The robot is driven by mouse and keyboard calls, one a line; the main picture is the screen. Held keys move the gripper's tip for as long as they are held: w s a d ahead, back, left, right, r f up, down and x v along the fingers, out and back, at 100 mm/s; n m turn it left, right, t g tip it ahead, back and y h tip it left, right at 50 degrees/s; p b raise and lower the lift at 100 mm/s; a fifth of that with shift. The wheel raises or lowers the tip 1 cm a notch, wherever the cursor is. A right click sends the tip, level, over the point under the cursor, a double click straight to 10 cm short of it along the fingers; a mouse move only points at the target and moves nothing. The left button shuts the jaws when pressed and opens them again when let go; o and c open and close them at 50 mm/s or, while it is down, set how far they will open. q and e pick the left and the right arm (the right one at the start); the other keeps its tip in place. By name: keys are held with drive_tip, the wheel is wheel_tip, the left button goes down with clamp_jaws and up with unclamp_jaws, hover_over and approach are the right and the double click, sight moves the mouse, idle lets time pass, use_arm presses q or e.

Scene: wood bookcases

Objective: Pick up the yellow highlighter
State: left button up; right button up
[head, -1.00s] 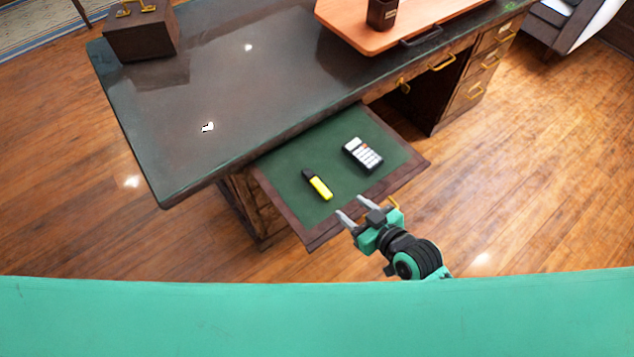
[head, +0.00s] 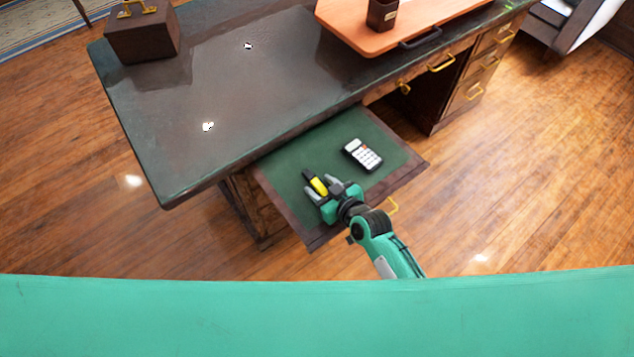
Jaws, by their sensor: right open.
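The yellow highlighter (head: 319,186) with a black cap lies in the open, green-lined drawer (head: 285,163) of the desk. My right gripper (head: 322,188) is over the drawer, open, with its two fingers on either side of the highlighter's yellow body. The picture does not show clearly whether the fingers touch it. The highlighter's lower end is partly hidden by the gripper. My left gripper is not in view.
A calculator (head: 362,154) lies in the drawer to the right of the highlighter. The dark desk top (head: 200,90) overhangs the drawer's far side. A brown box (head: 141,36) and a wooden tray (head: 345,38) with a dark cup (head: 382,14) stand on the desk.

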drive_tip(key=shift+c, duration=0.2)
drive_tip(key=c, duration=1)
clamp_jaws()
drive_tip(key=shift+r, duration=0.1)
